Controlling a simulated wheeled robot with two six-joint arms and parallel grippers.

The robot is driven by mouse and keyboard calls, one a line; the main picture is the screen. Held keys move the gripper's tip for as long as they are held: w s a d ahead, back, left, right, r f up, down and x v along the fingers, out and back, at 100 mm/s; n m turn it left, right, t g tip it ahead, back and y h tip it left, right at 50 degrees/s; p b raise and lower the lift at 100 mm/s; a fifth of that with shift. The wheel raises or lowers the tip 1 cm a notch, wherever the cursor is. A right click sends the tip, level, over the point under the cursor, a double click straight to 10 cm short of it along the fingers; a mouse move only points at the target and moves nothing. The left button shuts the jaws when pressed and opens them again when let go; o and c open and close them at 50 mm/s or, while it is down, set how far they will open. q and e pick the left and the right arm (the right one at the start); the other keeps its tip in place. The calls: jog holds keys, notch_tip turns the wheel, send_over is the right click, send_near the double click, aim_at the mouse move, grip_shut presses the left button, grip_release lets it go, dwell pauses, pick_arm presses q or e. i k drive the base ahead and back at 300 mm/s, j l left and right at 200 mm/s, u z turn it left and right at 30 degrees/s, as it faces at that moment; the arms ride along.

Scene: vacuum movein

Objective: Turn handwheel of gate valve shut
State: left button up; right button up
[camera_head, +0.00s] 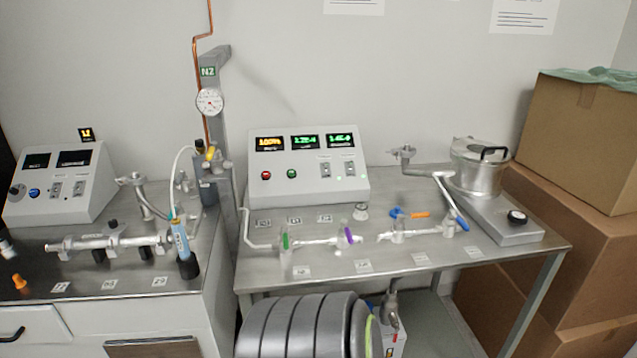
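I cannot tell for certain which part is the gate valve's handwheel. A horizontal metal pipe assembly (120,241) lies on the left bench, with a small dark knob (112,225) on top and dark parts below. On the right table a glass line carries a green handle (285,242), a purple handle (348,234), a blue knob (396,213) and an orange handle (420,214). A metal fitting (391,308) stands below the table's front edge. Neither of my grippers is in view, and nothing visible touches these parts.
A control box with lit displays (308,168) stands behind the glass line. A metal pot (480,168) sits on a hotplate (510,222) at right. Cardboard boxes (575,140) stack beyond. A grey ribbed body (300,330) occupies the space below the table's front.

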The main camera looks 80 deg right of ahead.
aim_at(516, 217)
jog(key=z, duration=3.75)
jog(key=i+l, duration=0.1)
jog(key=l, duration=0.55)
